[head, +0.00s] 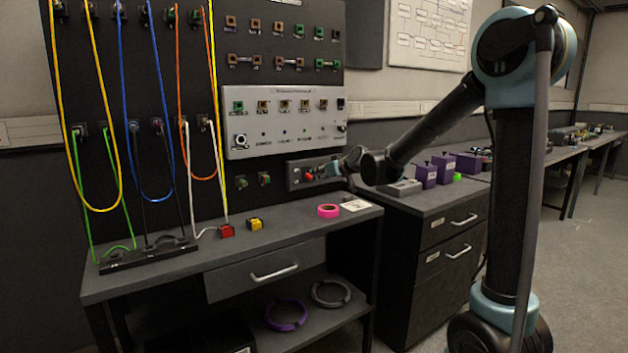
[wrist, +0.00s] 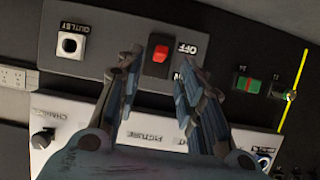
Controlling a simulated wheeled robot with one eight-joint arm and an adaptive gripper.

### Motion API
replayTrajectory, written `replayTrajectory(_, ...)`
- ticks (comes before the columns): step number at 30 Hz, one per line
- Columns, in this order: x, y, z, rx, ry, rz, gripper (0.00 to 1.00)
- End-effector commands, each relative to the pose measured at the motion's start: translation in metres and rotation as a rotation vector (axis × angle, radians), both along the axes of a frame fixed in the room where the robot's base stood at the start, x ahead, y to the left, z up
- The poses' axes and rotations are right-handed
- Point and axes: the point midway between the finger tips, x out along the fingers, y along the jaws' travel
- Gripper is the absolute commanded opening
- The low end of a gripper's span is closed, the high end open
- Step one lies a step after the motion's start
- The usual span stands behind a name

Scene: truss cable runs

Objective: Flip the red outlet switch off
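The red outlet switch (wrist: 159,54) is a small rocker on a dark box (wrist: 120,32) on the wall panel. The wrist view is turned upside down, with an OFF label (wrist: 188,48) beside the switch. My gripper (wrist: 161,66) is open, with one finger on each side of the switch in that view. I cannot tell whether a finger touches it or which way the rocker is tipped. In the head view the red switch (head: 309,175) shows at the left of my gripper (head: 322,173), which reaches in from the right and partly hides the box.
A white outlet (wrist: 71,45) sits on the same box. A light instrument panel (head: 285,120) is just above in the head view. Coloured cables hang at the left. The workbench (head: 290,225) below holds pink tape (head: 328,210) and red and yellow blocks.

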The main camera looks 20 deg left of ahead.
Motion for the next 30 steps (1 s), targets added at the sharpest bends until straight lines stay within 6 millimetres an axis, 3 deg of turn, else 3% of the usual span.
replayTrajectory(13,0.031,0.037,-0.02,0.0,0.0,0.0,0.35)
replayTrajectory(28,0.037,0.044,-0.024,0.001,0.001,0.0,0.35)
replayTrajectory(30,0.037,0.044,-0.024,0.001,0.001,0.0,0.21)
